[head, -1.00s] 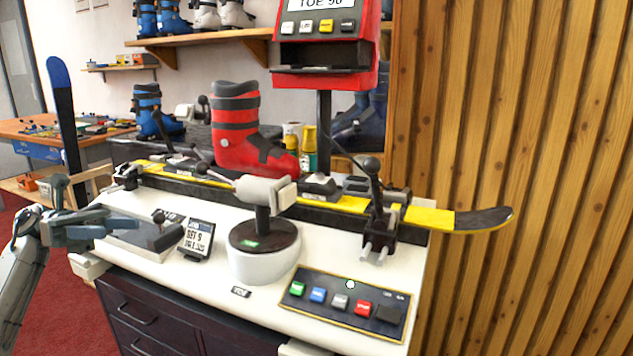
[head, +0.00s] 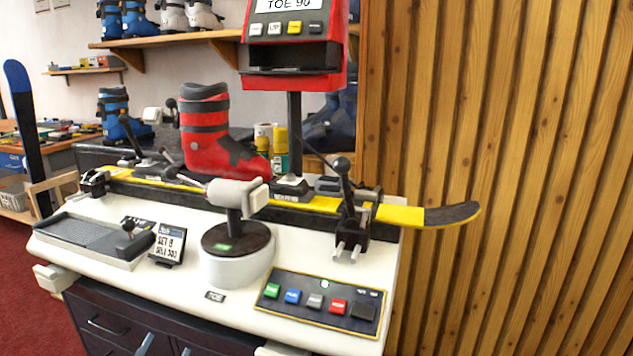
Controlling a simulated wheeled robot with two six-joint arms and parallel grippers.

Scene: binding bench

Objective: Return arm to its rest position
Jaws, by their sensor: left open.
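Only the two blue-grey fingertips of my left gripper (head: 166,346) show, at the bottom edge of the head view. They are spread apart and empty, in front of the bench's dark drawers (head: 110,325) and below the white bench top (head: 90,236). The rest of my left arm is out of the picture. My right gripper is not in view.
On the bench are a grey tray (head: 85,237), a small display (head: 168,243), a round pedestal (head: 238,266) and a button panel (head: 320,300). A red boot (head: 205,140) stands on a yellow ski (head: 400,215). A wooden wall (head: 520,150) is at right.

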